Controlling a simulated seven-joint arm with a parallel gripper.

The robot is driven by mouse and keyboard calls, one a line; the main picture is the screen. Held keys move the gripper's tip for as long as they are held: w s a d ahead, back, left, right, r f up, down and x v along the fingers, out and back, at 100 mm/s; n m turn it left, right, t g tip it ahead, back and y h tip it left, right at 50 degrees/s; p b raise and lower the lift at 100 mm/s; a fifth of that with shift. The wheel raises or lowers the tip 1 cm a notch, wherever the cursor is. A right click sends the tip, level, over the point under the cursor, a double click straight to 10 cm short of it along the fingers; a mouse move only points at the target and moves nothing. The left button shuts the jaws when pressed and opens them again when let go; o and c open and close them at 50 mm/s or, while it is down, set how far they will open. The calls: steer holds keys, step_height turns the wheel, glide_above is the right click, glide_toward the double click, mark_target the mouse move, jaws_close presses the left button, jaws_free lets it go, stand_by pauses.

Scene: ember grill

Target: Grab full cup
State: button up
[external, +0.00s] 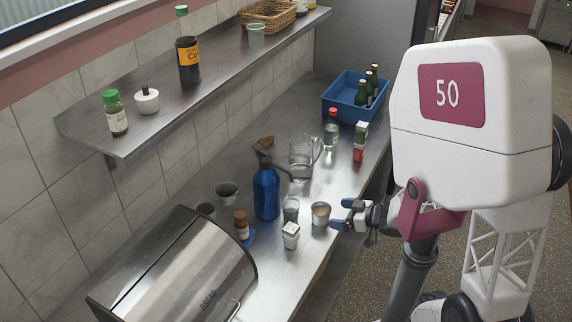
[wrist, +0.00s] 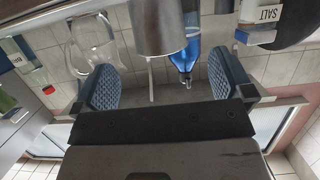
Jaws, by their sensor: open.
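A metal cup (external: 320,214) stands near the front edge of the steel counter. Its top looks pale brown; I cannot tell for sure whether that is its contents. My gripper (external: 343,215) is open and empty just right of this cup, with its fingers pointing towards it. In the wrist view, which looks upside down, the metal cup (wrist: 158,25) appears ahead, between the lines of the two open fingers (wrist: 161,72). A clear glass (external: 291,208) stands just left of the cup. Two other cups, one dark-topped (external: 227,190) and one smaller (external: 206,210), stand near the wall.
A white salt shaker (external: 290,236) and a blue bottle (external: 266,192) stand close to the cup. A glass pitcher (external: 301,158) is behind. The bread box (external: 180,270) fills the near counter. A blue crate (external: 343,108) with bottles is at the far end.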

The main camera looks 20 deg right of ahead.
mark_target(321, 210)
steer(key=shift+x, duration=1.2)
steer(key=shift+w+a, duration=0.1)
steer(key=shift+x, duration=2.45)
steer(key=shift+f, duration=0.15)
steer(key=c, duration=1)
